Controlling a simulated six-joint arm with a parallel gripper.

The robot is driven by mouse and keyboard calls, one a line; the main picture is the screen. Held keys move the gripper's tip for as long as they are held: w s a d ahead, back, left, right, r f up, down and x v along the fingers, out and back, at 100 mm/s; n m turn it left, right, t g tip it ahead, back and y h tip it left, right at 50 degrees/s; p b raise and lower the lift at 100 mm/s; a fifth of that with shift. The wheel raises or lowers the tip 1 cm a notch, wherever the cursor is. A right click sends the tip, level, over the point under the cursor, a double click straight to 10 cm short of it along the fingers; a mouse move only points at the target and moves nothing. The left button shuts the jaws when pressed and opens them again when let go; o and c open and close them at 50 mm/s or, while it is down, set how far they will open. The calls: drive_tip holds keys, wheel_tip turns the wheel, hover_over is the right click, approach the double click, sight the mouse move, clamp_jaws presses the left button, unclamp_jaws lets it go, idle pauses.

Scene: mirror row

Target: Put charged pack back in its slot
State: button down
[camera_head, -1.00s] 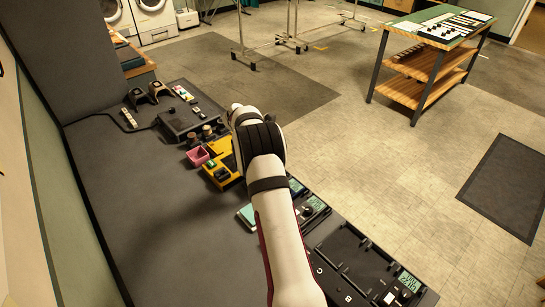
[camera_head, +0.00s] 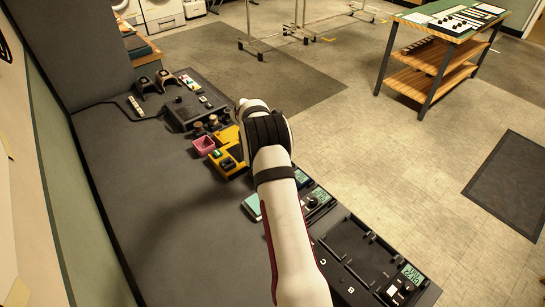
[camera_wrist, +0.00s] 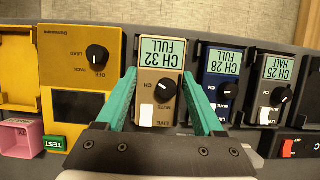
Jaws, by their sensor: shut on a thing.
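In the wrist view, my gripper (camera_wrist: 159,76) has its two teal fingers on either side of a tan pack (camera_wrist: 148,84) and is shut on it. The pack's screen reads CH 32 FULL upside down, above a black knob. To its right are a navy pack (camera_wrist: 215,84) reading CH 28 FULL and a dark pack (camera_wrist: 272,88) reading CH 25 HALF. I cannot tell whether the tan pack is seated or lifted. In the head view, my arm hides the gripper and the tan pack.
A yellow tester (camera_wrist: 60,75) with a green TEST button stands left of the pack, beside a pink bin (camera_head: 204,145). A dark multi-bay unit (camera_head: 372,262) lies nearer on the bench (camera_head: 150,220). The bench left of my arm is mostly clear.

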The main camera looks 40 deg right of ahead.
drive_tip(key=shift+f, duration=1.1)
idle(0.7)
unclamp_jaws()
drive_tip(key=v, duration=1.5)
drive_tip(key=shift+a+r, duration=0.25)
drive_tip(key=shift+r, duration=0.1)
drive_tip(key=s+a+r+m+y, duration=0.1)
drive_tip(key=s+a+r+m, duration=0.3)
drive_tip(key=s+a+m, duration=0.3)
drive_tip(key=s+a+r+m+y, duration=0.2)
drive_tip(key=s+a+r+m, duration=0.2)
drive_tip(key=s+a, duration=0.4)
drive_tip(key=s+a+f+m+y, duration=0.1)
drive_tip(key=s+a+m, duration=0.5)
drive_tip(key=s, duration=0.3)
drive_tip(key=s+a+f+m+y, duration=0.1)
drive_tip(key=s+a+m+y, duration=0.1)
drive_tip(key=s+a+m, duration=0.4)
drive_tip(key=s+a, duration=0.2)
drive_tip(key=s, duration=0.2)
drive_tip(key=shift+f, duration=0.3)
